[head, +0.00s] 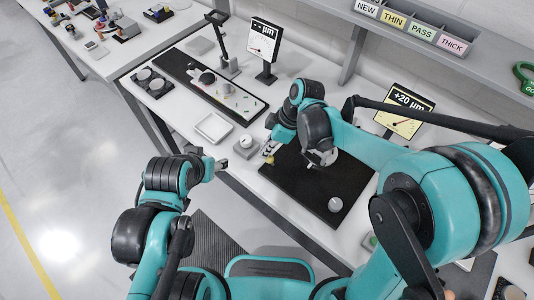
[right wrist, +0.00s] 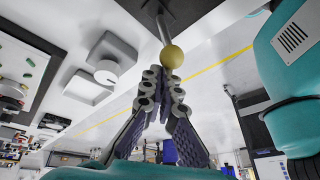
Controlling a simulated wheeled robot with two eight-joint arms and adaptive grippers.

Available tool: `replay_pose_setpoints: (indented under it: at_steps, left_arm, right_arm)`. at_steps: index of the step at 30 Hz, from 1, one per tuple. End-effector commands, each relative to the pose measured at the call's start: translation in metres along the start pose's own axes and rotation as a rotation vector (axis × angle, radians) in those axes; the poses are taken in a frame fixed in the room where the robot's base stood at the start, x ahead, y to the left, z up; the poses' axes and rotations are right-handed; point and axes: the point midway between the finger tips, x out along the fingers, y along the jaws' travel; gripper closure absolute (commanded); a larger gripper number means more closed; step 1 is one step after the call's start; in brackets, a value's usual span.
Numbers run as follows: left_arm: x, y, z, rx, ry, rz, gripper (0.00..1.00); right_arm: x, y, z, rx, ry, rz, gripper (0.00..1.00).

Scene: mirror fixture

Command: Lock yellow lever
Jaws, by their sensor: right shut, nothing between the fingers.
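The yellow lever shows in the right wrist view as a yellow ball knob (right wrist: 172,56) on a grey rod that runs up to a dark base. In the head view a small yellow spot (head: 270,160) shows at the left edge of the black mat. My right gripper (right wrist: 163,82) is shut and empty, its fingertips close together right by the knob. I cannot tell whether they touch it. In the head view my right gripper (head: 269,152) is small and partly hidden by its wrist. My left gripper (head: 221,165) is at the table's front edge, away from the lever; its fingers are too small to judge.
The black mat (head: 285,185) holds a round silver piece (head: 335,204). A small white block with a round knob (head: 246,146) and a white tray (head: 213,127) stand left of the lever. A display reading +20 µm (head: 404,110) stands behind my right arm.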

Motion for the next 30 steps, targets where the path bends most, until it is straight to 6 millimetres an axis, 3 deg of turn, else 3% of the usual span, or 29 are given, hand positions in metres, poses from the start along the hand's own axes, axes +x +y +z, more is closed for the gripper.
replay_pose_setpoints:
  at_steps: [13, 30]
  left_arm:
    - [0.003, 0.0, 0.002, 0.0, 0.0, 0.0, 0.46]
    - [0.007, 0.0, 0.005, 0.0, 0.0, 0.0, 0.46]
  right_arm:
    - [-0.01, 0.03, 0.019, 0.001, -0.006, 0.002, 1.0]
    - [0.0, 0.02, 0.014, -0.001, -0.004, 0.001, 1.0]
